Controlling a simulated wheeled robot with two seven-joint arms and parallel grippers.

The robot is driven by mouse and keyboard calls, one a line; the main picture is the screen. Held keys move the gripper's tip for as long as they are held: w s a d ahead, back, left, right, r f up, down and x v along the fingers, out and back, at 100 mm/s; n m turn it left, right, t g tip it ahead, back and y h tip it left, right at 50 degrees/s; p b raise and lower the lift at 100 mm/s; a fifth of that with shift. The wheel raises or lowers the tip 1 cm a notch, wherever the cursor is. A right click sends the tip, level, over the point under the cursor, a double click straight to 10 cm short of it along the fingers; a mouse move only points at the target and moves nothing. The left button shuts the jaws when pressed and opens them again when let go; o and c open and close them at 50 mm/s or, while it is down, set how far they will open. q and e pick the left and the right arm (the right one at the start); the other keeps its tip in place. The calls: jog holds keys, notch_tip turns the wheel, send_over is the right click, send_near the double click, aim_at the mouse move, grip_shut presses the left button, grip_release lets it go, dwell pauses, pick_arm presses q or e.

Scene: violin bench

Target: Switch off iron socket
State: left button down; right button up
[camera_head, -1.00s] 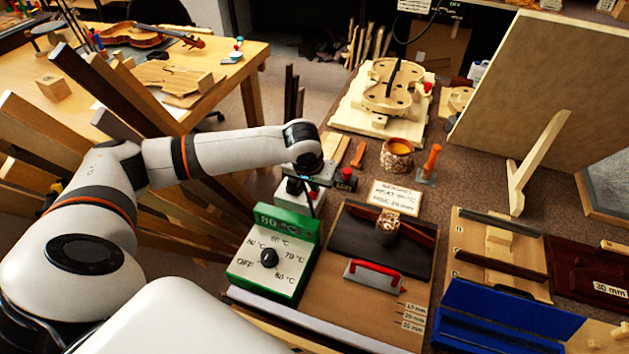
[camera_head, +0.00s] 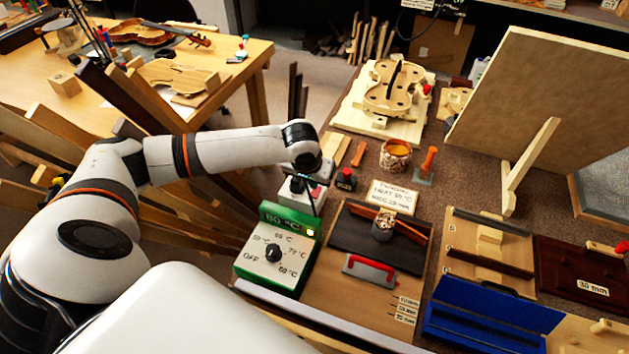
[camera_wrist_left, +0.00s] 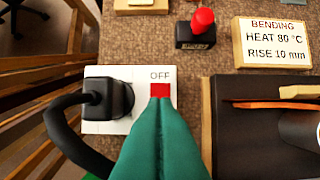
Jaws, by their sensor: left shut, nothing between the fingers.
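The iron socket is a white block (camera_wrist_left: 104,124) in the left wrist view, with a black plug (camera_wrist_left: 108,98) in its left side and an "OFF" label at its top right. Its red switch (camera_wrist_left: 160,91) sits just under that label. My left gripper (camera_wrist_left: 160,102) is shut and empty, its green fingertips at the near edge of the red switch; whether they press it I cannot tell. In the head view the socket (camera_head: 291,193) stands behind the green-and-white heat control box (camera_head: 266,257), partly under my left gripper (camera_head: 308,183). My right gripper is not in view.
A red-knobbed block (camera_head: 345,180) and the bending sign (camera_head: 394,197) stand right of the socket. A metal cylinder (camera_head: 382,228) stands on the black plate with wood strips beside it. Slanted wood boards (camera_head: 45,135) crowd the left. A plug cable (camera_wrist_left: 65,125) loops left.

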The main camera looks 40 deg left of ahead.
pick_arm(q)
jog(key=v, duration=1.1)
jog(key=shift+r, duration=0.15)
jog(key=shift+w, duration=0.1)
jog(key=shift+d, duration=0.1)
